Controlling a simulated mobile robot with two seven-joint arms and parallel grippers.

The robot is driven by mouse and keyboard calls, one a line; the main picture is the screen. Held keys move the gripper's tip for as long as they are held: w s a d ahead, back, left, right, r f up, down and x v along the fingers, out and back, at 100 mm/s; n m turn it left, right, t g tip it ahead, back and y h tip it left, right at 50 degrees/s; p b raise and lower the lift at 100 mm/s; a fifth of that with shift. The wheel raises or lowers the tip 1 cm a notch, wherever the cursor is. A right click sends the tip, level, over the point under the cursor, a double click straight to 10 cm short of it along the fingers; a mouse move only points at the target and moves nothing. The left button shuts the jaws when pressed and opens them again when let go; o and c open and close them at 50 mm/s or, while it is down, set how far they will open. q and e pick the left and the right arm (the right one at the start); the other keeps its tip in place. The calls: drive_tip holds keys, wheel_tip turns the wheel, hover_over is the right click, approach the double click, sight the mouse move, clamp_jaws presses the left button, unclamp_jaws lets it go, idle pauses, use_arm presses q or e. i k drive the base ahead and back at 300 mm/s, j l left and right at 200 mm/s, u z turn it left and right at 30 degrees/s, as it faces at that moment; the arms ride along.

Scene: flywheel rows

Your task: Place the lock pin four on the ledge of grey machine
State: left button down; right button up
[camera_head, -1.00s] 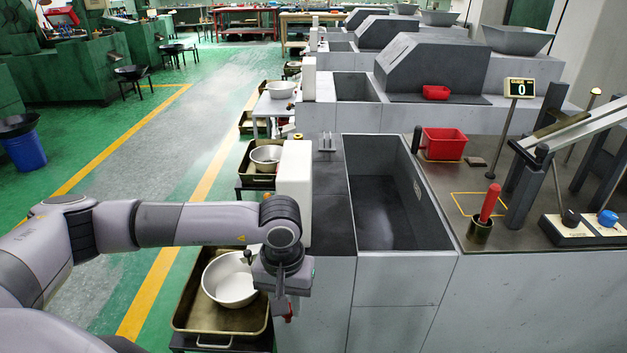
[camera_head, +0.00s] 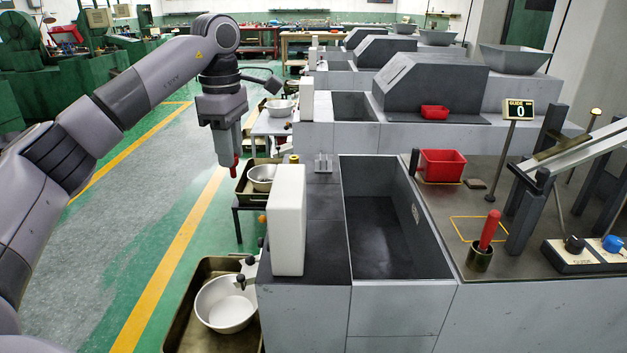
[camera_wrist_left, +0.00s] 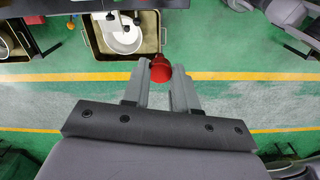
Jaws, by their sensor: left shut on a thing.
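My left gripper (camera_head: 232,160) hangs in the air over the aisle, left of the nearest grey machine (camera_head: 400,308), with its fingers pointing down. It is shut on a red pin (camera_head: 234,170), which I take for the lock pin; no number shows on it. In the left wrist view the red pin (camera_wrist_left: 161,69) sits between the two fingertips (camera_wrist_left: 161,75). The machine's dark ledge (camera_head: 325,215) runs left of its deep trough, with a white upright block (camera_head: 288,220) on its left side. My right gripper is out of view.
A white bowl (camera_head: 226,306) with dark-knobbed pieces stands in a brass tray (camera_head: 190,335) below the ledge. A small metal piece with upright prongs (camera_head: 323,163) stands at the ledge's far end. A red bin (camera_head: 442,166) and red-handled tool (camera_head: 489,232) stand right of the trough.

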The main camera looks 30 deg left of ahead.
sight(308, 200)
drive_tip(key=i, duration=0.85)
